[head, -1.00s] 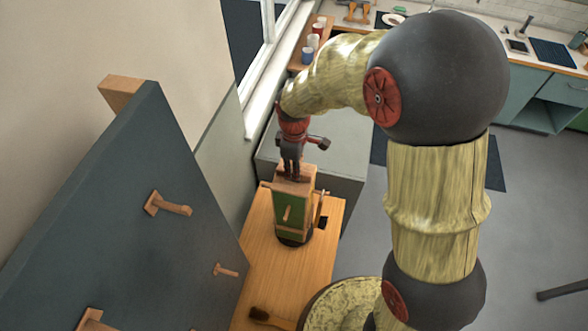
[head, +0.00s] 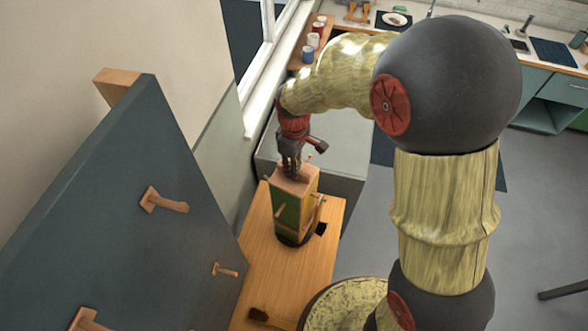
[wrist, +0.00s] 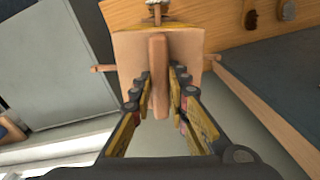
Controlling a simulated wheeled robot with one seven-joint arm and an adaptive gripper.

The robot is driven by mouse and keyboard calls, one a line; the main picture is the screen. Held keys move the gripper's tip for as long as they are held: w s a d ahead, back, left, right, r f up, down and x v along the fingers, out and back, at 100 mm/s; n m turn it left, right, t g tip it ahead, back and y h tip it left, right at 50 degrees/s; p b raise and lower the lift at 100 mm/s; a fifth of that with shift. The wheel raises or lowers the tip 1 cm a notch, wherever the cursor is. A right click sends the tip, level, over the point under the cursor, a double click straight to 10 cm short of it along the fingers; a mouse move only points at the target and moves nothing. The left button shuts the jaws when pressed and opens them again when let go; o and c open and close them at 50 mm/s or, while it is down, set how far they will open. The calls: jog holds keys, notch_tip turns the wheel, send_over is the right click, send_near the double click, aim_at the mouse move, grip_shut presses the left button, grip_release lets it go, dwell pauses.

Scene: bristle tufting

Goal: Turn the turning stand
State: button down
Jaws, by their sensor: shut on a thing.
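The turning stand (head: 292,210) is a block with a green face and wooden sides, upright on a round black base on a wooden bench. Pegs stick out of its sides. In the wrist view its pale wooden top (wrist: 128,50) fills the upper middle, with a raised wooden bar (wrist: 158,52) across it. My gripper (head: 292,177) is above the stand, pointing down. In the wrist view its two fingers (wrist: 160,84) lie on either side of the bar, shut on it. The far side of the stand is hidden in the head view.
The wooden bench (head: 262,265) is mostly bare, with a dark brush (head: 262,317) near its front. A blue-grey panel (head: 130,220) with wooden pegs stands close on the left. Cups (head: 312,42) stand on a ledge behind. Floor to the right is open.

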jog(key=m+b, duration=0.2)
jog(key=m, duration=0.5)
jog(key=shift+b, duration=0.3)
jog(key=m+b, duration=0.1)
jog(key=m, duration=0.3)
jog(key=shift+m+b, duration=0.4)
jog(key=shift+m, duration=1.5)
jog(key=c, duration=1.8)
grip_release()
jog(key=shift+c, duration=0.2)
jog(key=shift+o, duration=0.6)
jog(key=shift+r, duration=0.1)
notch_tip(320, 180, up, 12)
